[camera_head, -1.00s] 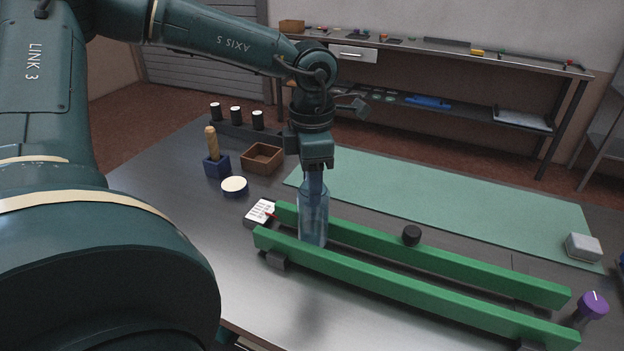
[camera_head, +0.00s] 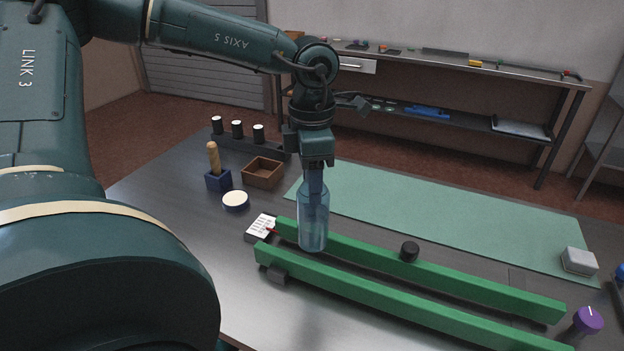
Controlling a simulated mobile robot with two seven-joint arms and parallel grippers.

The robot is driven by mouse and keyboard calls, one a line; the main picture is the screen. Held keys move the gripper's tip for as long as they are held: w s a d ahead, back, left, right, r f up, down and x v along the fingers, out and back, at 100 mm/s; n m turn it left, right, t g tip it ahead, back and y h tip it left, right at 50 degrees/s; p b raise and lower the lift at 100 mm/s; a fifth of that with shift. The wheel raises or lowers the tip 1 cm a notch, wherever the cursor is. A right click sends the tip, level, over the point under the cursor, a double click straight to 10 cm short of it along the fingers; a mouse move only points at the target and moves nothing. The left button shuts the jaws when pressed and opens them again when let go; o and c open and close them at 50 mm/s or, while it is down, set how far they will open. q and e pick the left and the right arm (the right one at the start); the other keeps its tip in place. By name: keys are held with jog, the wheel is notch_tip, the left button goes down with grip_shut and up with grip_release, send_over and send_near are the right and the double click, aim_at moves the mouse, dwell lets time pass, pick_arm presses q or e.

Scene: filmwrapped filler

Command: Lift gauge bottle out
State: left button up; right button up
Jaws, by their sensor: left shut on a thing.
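The gauge bottle (camera_head: 313,222) is a clear bluish bottle, upright, with its base just above or between the two green rails (camera_head: 400,308). My left gripper (camera_head: 315,172) points straight down from above and is shut on the bottle at its neck. The bottle's base shows in front of the rear rail, with a narrow gap to the front rail's top edge. The fingertips are partly hidden in the bottle's top. My right gripper is not in view.
A black knob (camera_head: 409,251) stands at the rear rail. A round white-topped tin (camera_head: 235,200), brown tray (camera_head: 263,172) and blue holder (camera_head: 218,180) stand left. A green mat (camera_head: 440,215) lies behind, mostly clear.

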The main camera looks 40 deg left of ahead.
pick_arm(q)
jog(key=shift+r+p, duration=1.9)
jog(key=shift+r, duration=4.35)
jog(key=shift+c, duration=0.6)
